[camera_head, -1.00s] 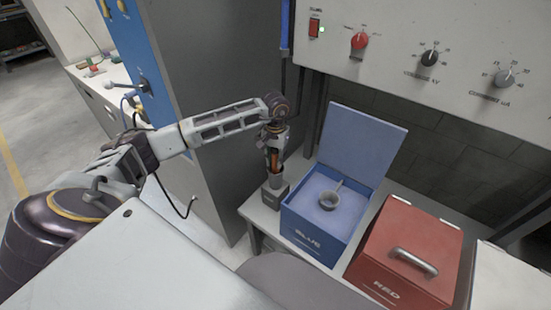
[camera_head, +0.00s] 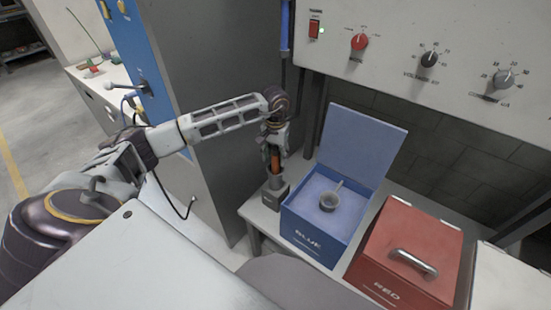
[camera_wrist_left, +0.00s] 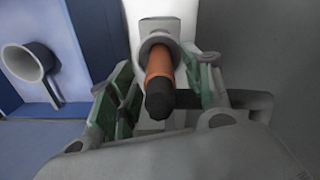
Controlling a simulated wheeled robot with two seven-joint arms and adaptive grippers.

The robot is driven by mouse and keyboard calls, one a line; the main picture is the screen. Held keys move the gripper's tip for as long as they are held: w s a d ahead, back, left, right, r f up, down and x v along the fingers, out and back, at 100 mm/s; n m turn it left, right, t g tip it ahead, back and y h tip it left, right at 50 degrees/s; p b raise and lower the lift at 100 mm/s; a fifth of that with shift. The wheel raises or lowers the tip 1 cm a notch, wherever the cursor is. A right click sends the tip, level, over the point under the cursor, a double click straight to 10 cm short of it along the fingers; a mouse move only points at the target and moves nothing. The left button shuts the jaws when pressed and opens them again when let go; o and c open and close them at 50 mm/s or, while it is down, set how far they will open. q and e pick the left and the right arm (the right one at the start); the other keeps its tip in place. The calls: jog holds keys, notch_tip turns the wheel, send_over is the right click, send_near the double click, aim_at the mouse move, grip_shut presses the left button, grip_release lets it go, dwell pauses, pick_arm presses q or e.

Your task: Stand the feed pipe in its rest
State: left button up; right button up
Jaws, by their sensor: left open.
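The feed pipe (camera_head: 275,160), orange with a dark end, stands upright in its grey rest (camera_head: 274,197) at the left end of the bench. In the left wrist view the pipe (camera_wrist_left: 159,68) points up toward the camera, its lower end inside the round grey collar of the rest (camera_wrist_left: 150,28). My left gripper (camera_head: 275,149) is above the rest, around the pipe's upper part. In the wrist view its green-padded fingers are open, one on each side of the pipe, with a gap at the left. My right gripper does not show.
An open blue box (camera_head: 308,240) with a small grey ladle (camera_head: 330,201) in it stands right of the rest. A shut red box (camera_head: 410,245) stands further right. A control panel (camera_head: 440,45) hangs above. A tall grey cabinet side (camera_head: 215,100) is at the left.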

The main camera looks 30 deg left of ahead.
pick_arm(q)
jog(key=shift+r, duration=2.95)
